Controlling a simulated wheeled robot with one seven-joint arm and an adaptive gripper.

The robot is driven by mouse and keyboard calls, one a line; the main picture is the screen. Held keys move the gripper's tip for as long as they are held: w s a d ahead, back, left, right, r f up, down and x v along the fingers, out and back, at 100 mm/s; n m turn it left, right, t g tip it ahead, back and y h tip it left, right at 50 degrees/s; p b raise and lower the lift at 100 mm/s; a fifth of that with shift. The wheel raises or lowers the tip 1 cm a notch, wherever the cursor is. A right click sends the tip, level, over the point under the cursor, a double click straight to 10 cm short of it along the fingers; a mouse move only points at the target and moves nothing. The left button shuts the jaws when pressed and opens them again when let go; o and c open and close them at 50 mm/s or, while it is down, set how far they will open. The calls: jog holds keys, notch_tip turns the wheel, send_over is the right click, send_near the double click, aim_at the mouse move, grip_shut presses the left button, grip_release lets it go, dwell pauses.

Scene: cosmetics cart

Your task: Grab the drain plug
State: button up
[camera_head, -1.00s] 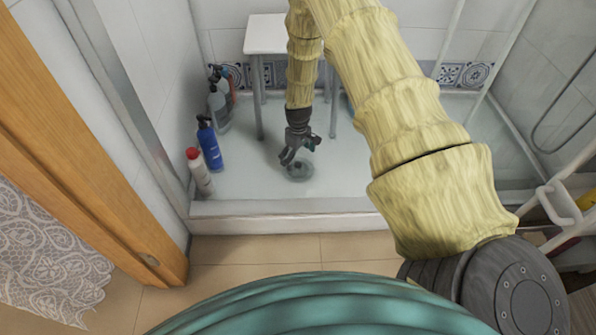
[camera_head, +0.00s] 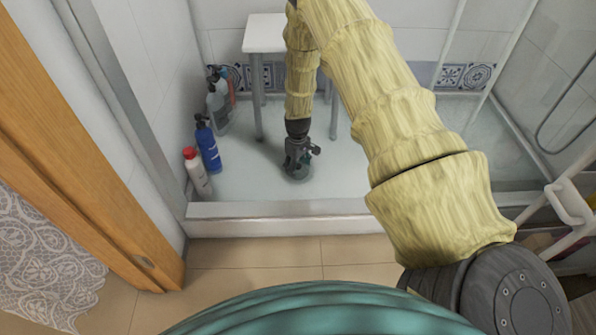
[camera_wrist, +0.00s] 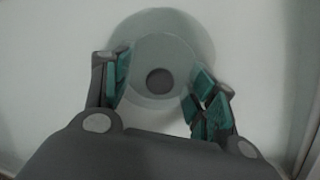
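The drain plug (camera_wrist: 160,82) is a pale round disc with a dark round centre, set in the white shower floor. It lies between the two teal-padded fingers of my gripper (camera_wrist: 162,92) in the wrist view. The fingers are spread apart, and a gap shows between each pad and the dark centre. In the head view my gripper (camera_head: 299,172) points down over the drain spot and hides most of the plug. I cannot tell whether the fingers touch the disc's rim.
A white stool (camera_head: 268,35) stands behind the arm. A blue bottle (camera_head: 208,146), a white bottle with a red cap (camera_head: 197,175) and other bottles stand along the left wall. A raised shower ledge (camera_head: 280,210) runs in front. The tray floor right of the gripper is clear.

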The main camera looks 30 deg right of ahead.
jog(key=shift+s+f, duration=0.1)
jog(key=c, duration=0.8)
jog(key=shift+d, duration=0.1)
